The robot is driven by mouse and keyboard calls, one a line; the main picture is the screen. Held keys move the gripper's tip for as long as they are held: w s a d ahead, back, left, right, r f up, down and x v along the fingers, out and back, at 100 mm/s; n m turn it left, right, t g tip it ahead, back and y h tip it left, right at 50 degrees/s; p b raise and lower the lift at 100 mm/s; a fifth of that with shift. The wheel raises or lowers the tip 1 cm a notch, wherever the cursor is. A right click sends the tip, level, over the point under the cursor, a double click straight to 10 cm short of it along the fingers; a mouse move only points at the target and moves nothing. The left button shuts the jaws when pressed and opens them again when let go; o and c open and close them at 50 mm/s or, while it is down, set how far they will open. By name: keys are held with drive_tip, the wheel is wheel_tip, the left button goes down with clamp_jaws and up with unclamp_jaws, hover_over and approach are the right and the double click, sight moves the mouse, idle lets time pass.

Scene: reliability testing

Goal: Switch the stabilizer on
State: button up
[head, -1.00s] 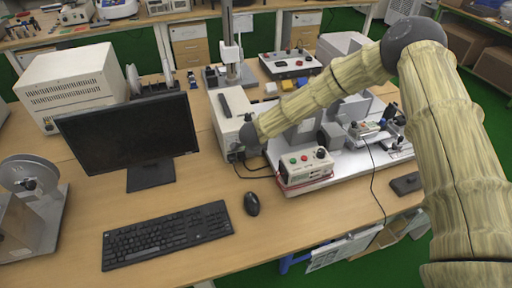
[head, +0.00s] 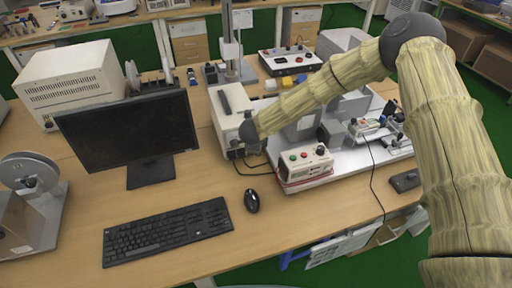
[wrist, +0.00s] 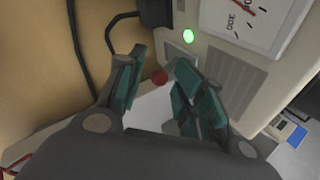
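The stabilizer appears to be the white box (head: 222,128) just right of the monitor in the head view. In the wrist view its light front panel (wrist: 253,78) carries a dial with "300" on it, a lit green lamp (wrist: 188,36) and a small switch-like plate (wrist: 182,57) near the fingertips. My gripper (wrist: 158,68) is open, with two teal-padded fingers apart and nothing held between them. In the head view my arm's end (head: 250,138) is close to the box's front and hides part of it. I cannot tell whether a finger touches the panel.
A small red round part (wrist: 159,76) shows between the fingers. Dark cables (wrist: 92,40) run beside the panel. A control box with coloured buttons (head: 305,168) stands to the right. The monitor (head: 130,135), keyboard (head: 168,230) and mouse (head: 252,201) are to the left and front.

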drive_tip(key=shift+r, duration=0.15)
drive_tip(key=v, duration=0.7)
drive_tip(key=shift+s+r, duration=0.25)
drive_tip(key=shift+r, duration=0.1)
